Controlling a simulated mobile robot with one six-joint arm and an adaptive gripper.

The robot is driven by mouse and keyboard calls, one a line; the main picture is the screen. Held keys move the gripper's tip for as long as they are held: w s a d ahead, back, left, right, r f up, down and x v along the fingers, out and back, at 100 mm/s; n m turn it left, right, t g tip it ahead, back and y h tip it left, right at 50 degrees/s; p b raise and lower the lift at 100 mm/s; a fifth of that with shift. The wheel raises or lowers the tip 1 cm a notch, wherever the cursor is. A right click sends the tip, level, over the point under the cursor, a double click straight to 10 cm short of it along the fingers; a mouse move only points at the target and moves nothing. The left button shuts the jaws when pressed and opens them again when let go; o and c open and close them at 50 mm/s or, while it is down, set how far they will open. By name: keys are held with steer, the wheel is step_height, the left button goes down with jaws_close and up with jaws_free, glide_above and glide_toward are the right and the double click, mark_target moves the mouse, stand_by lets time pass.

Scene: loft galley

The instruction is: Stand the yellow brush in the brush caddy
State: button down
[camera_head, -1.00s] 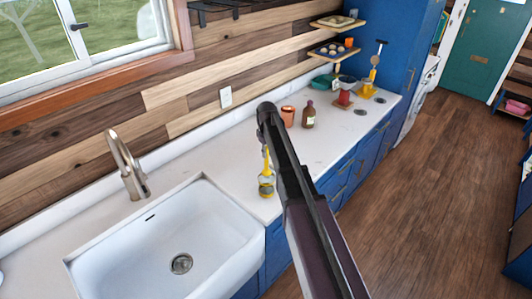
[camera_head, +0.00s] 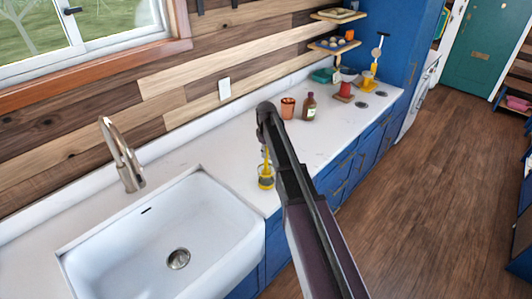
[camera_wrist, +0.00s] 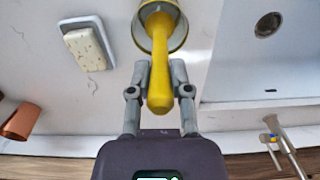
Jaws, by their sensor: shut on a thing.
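The yellow brush (camera_wrist: 160,70) is between my gripper's fingers (camera_wrist: 160,78) in the wrist view, and they are shut on its handle. The handle's end points toward the wrist camera. Its far end lies within the outline of a round, yellow-rimmed cup (camera_wrist: 140,38), which looks like the brush caddy. In the head view this cup (camera_head: 265,183) stands on the white counter beside the sink's right side, with the yellow handle (camera_head: 265,157) rising above it. My gripper (camera_head: 264,142) is over it, partly hidden by my arm. I cannot tell whether the brush touches the cup's bottom.
The white sink (camera_head: 170,225) and faucet (camera_head: 125,158) are at left.

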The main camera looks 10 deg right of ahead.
steer(key=shift+f, duration=0.35)
steer(key=shift+c, duration=2.4)
jaws_free()
steer(key=shift+r, duration=0.1)
